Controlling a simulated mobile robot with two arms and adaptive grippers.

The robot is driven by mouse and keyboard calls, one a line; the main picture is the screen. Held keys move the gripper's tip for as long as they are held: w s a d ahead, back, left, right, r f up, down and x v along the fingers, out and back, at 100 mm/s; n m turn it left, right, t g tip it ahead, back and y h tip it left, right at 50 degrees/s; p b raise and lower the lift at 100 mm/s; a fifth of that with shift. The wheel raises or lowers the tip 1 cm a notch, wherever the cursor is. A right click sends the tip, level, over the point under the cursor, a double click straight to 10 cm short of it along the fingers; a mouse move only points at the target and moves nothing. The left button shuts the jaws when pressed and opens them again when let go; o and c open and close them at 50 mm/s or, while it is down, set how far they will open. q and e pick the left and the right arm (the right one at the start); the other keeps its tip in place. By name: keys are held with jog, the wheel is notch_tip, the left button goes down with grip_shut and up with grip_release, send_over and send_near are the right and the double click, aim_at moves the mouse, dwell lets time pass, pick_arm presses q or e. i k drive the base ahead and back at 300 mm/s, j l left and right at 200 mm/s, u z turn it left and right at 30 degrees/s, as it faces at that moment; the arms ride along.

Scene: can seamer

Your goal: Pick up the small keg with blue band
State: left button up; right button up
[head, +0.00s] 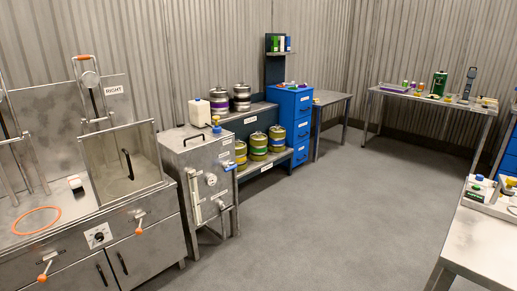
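Several small kegs stand on a two-level rack in the middle of the head view. On the lower shelf are three olive-gold kegs: a left one (240,153), a middle one with a green band (258,147) and a right one (277,139) whose band looks dark, perhaps blue, but is too small to be sure. On the upper shelf are two grey metal kegs, one with a purple band (219,101) and one with a dark reddish band (241,98). Neither of my grippers is in view.
A steel cabinet (199,175) with valves stands left of the rack, and a blue drawer unit (291,120) stands right of it. The seamer bench (150,240) fills the left. A steel table (480,245) stands at front right. The grey floor (330,220) between is clear.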

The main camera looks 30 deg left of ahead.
aim_at(277, 134)
jog(key=u, duration=2.3)
jog(key=z, duration=1.45)
jog(key=i+z, duration=0.2)
jog(key=i, duration=1.85)
